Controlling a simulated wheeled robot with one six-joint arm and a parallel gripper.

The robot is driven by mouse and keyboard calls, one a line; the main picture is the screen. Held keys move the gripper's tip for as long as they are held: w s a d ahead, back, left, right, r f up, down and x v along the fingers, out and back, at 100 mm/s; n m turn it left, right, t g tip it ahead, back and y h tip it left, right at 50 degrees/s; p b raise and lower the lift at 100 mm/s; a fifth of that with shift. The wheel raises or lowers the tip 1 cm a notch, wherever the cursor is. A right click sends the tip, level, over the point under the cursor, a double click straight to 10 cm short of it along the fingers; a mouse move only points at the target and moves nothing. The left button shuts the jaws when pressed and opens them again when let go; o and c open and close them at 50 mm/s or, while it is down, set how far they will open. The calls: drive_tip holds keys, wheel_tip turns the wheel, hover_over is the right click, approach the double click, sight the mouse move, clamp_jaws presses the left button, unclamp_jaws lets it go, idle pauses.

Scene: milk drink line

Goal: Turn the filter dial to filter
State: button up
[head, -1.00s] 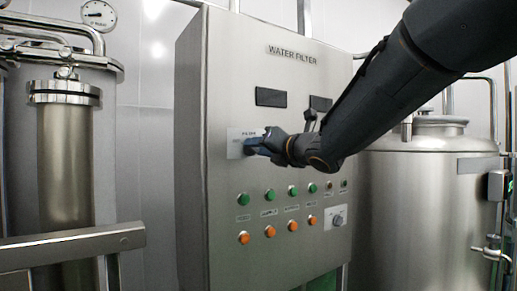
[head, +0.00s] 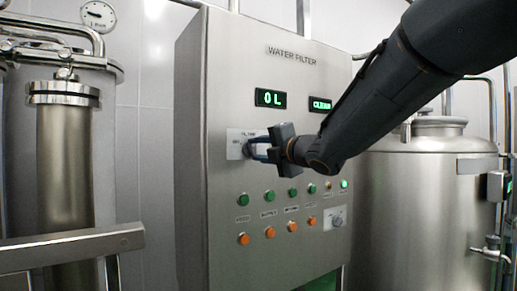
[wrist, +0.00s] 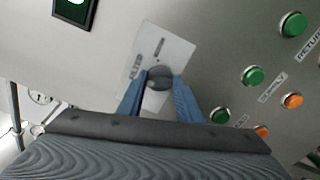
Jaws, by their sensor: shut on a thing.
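The filter dial (wrist: 159,77) is a dark round knob on a pale label plate (wrist: 172,45) on the steel panel. The plate also shows in the head view (head: 233,148). In the wrist view, FILTER is printed left of the knob and a small dark mark lies above it. My gripper (wrist: 160,84) has its two blue fingers on either side of the knob, shut on it. In the head view, my gripper (head: 251,150) reaches the plate from the right and hides much of the knob. I cannot tell exactly where the knob points.
The WATER FILTER cabinet (head: 215,60) has a lit display (head: 271,98) reading 0 L and a second lit display (head: 320,104), apparently CLEAN. Green buttons (head: 269,197) and orange buttons (head: 270,232) sit below the dial. Another dial (head: 337,222) is at lower right.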

drive_tip(key=shift+m+p, duration=0.4)
drive_tip(key=shift+m, duration=1.1)
drive_tip(key=shift+f, duration=0.1)
drive_tip(key=o, duration=1.1)
drive_tip(key=shift+c, duration=0.2)
drive_tip(key=b+v, duration=0.1)
drive_tip(key=v, duration=0.6)
drive_tip(key=shift+s+d+b, duration=0.25)
drive_tip(key=shift+s+b, duration=0.1)
